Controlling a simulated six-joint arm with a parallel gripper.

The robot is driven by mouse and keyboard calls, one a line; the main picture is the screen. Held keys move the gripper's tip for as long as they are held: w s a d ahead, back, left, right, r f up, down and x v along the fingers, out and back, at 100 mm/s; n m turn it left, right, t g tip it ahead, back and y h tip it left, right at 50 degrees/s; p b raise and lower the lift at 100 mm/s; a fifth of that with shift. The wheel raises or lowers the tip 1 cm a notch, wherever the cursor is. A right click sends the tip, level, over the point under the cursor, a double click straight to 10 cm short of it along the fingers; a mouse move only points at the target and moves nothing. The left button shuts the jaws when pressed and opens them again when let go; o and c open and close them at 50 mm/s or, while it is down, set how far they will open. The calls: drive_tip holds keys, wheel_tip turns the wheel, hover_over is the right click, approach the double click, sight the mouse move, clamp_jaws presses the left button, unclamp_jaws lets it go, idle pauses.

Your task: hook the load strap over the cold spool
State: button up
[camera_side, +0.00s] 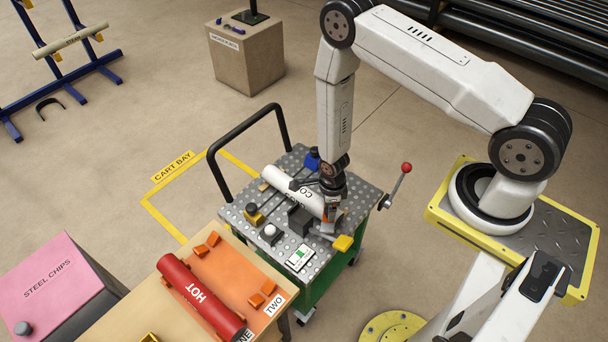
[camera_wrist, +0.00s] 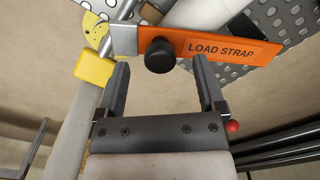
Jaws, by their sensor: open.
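The cold spool (camera_side: 292,190) is a white cylinder lying on the cart top, its lettering partly hidden by my wrist. Part of it shows in the wrist view (camera_wrist: 205,12). The orange load strap (camera_wrist: 232,50), with its lettering, crosses in front of the spool in the wrist view. It has a black knob (camera_wrist: 160,55) and a grey metal end at the left. My gripper (camera_wrist: 163,62) is open, its fingers on either side of the knob with gaps visible. In the side view my gripper (camera_side: 331,212) is over the spool's right end. I cannot tell whether the strap is hooked.
The cart (camera_side: 318,262) has a perforated metal top with small fixtures and a yellow-ended lever (camera_side: 343,243). A red-knobbed lever (camera_side: 398,183) stands at its right. A red HOT spool (camera_side: 203,300) lies on the wooden bench in front.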

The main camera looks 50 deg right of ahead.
drive_tip(key=shift+r, duration=3.05)
drive_tip(key=shift+w+r+n, duration=0.15)
drive_tip(key=shift+r+n, duration=0.15)
drive_tip(key=shift+r, duration=0.15)
drive_tip(key=s+r+n+t, duration=0.1)
drive_tip(key=s+r+n, duration=0.1)
drive_tip(key=r+n, duration=1.1)
drive_tip(key=s+a+r+n+t, duration=0.1)
drive_tip(key=r+n, duration=1.2)
drive_tip(key=shift+s+a+r+t, duration=0.3)
drive_tip(key=shift+s, duration=0.1)
drive_tip(key=shift+w+f, duration=0.1)
